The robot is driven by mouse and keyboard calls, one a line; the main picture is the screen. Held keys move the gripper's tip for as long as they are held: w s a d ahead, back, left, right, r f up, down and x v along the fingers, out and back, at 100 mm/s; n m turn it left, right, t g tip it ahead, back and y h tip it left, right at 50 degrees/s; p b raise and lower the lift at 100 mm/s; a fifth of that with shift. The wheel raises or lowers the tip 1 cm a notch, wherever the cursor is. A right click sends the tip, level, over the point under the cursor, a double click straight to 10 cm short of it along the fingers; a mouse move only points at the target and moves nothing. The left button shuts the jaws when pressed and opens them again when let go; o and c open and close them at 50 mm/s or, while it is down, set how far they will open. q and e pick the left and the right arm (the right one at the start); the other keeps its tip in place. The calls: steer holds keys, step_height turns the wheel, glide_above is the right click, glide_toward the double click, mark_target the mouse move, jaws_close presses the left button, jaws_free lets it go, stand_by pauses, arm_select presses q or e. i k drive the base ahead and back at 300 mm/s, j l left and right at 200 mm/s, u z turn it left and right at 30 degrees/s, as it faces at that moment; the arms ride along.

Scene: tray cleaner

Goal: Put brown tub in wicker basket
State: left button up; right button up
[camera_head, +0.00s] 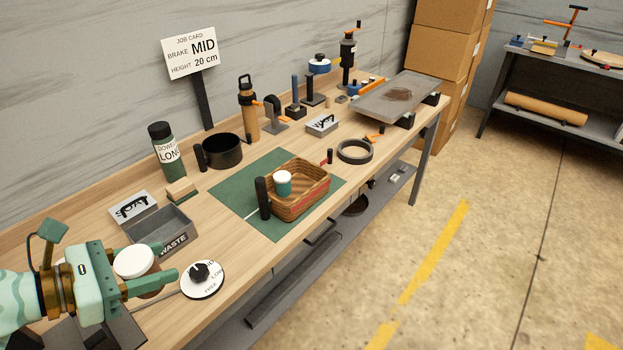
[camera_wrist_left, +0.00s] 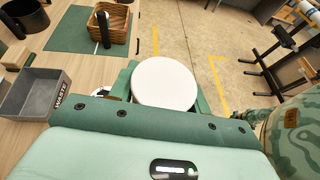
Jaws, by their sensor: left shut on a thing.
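My left gripper (camera_head: 163,262) is shut on the brown tub (camera_head: 152,290), which has a white lid. It holds the tub at the front left of the bench, beside the dial and the waste bin. In the left wrist view the tub's white lid (camera_wrist_left: 165,83) shows between the fingers and hides its body. The wicker basket (camera_head: 305,206) stands on the green mat, well to the right of the gripper. A teal tub with a white lid (camera_head: 283,184) is in the basket. The basket also shows at the top of the left wrist view (camera_wrist_left: 118,35). My right gripper is not in view.
The grey waste bin (camera_head: 178,240), a white dial (camera_head: 205,284) and a black upright handle (camera_head: 263,199) by the basket's left side stand near the path. A black pot (camera_head: 222,155) and a green bottle (camera_head: 167,160) stand behind. The green mat's left part (camera_head: 232,200) is clear.

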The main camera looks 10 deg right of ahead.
mark_target(294, 183)
steer(key=i+l+z, duration=0.1)
steer(key=i+l, duration=0.25)
steer(key=i+l+z, duration=0.1)
steer(key=i+l, duration=0.15)
steer(key=i, duration=0.25)
steer(key=i+j+z, duration=0.1)
steer(key=i+j, duration=0.25)
steer(key=i, duration=0.05)
